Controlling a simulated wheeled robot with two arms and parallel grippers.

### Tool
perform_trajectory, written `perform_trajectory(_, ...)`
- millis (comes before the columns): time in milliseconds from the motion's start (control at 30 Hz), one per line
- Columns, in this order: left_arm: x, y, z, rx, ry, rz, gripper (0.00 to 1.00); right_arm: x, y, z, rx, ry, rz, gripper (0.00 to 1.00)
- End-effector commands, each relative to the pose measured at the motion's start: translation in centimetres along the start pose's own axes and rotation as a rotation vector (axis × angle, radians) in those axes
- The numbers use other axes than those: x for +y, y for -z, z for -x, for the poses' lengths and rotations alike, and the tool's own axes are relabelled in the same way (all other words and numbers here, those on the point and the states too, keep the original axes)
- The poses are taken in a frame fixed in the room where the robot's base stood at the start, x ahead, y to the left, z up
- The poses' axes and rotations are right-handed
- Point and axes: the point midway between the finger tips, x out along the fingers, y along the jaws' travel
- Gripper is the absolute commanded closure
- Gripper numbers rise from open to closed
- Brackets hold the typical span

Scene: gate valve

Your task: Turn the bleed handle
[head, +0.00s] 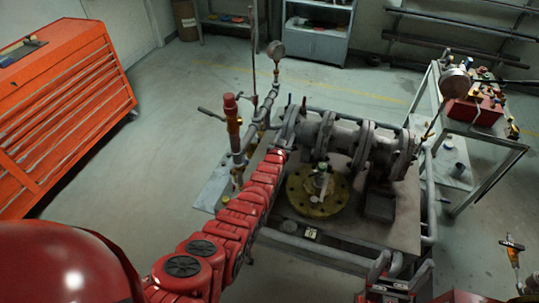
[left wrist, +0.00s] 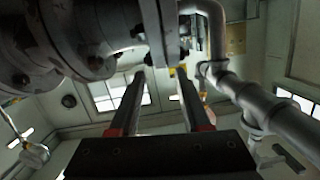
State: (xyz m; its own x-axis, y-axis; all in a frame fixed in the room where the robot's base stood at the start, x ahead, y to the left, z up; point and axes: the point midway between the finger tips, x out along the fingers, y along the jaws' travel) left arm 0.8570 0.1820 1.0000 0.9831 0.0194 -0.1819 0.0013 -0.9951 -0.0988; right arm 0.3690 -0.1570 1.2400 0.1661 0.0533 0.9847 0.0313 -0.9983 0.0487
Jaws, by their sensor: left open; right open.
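The pipe assembly with grey flanges (head: 325,135) lies across a low metal bench. A dark lever (head: 211,113) sticks out left of the upright pipe, and a thin reddish handle (head: 304,103) rises by the flanges; I cannot tell which is the bleed handle. My left gripper (head: 281,153) is at the left end of the flanges, its tips hard to make out there. In the left wrist view it (left wrist: 160,74) is open, with a flange edge and a small yellow part beyond its fingers. My right gripper (head: 392,285) is low at the front right, apart from the pipes.
A round brass flange (head: 317,203) lies on the bench (head: 390,233). A pressure gauge (head: 276,50) stands above the pipe's far end. An orange tool chest (head: 65,110) is at left, and a side table (head: 485,140) with a red toolbox (head: 476,108) at right. Open floor lies left of the bench.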

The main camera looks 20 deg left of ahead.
Motion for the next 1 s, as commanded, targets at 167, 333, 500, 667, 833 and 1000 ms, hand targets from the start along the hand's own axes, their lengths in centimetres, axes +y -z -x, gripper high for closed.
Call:
perform_trajectory(167, -0.2, 1.6, 2.6, 0.175, 0.023, 0.015, 0.53, 0.0, 0.0, 0.0, 0.0, 0.0, 0.0, 0.21)
perform_trajectory(333, -0.4, 3.0, 5.8, 0.325, 0.04, 0.027, 0.53, 0.0, 0.0, 0.1, 0.0, 0.0, 0.0, 0.21)
perform_trajectory(500, -0.6, 4.5, 9.4, 0.468, 0.053, 0.036, 0.53, 0.0, 0.0, 0.2, 0.0, 0.0, 0.0, 0.21)
perform_trajectory(667, -0.7, 5.6, 12.7, 0.582, 0.061, 0.044, 0.53, 0.0, -0.1, 0.5, 0.0, 0.0, 0.0, 0.21)
perform_trajectory(833, -0.8, 6.5, 16.3, 0.693, 0.067, 0.049, 0.53, 0.0, -0.1, 0.8, 0.0, 0.0, 0.0, 0.21)
perform_trajectory(1000, -0.8, 7.4, 19.6, 0.791, 0.07, 0.054, 0.53, -0.1, -0.2, 1.1, 0.0, 0.0, 0.0, 0.21)
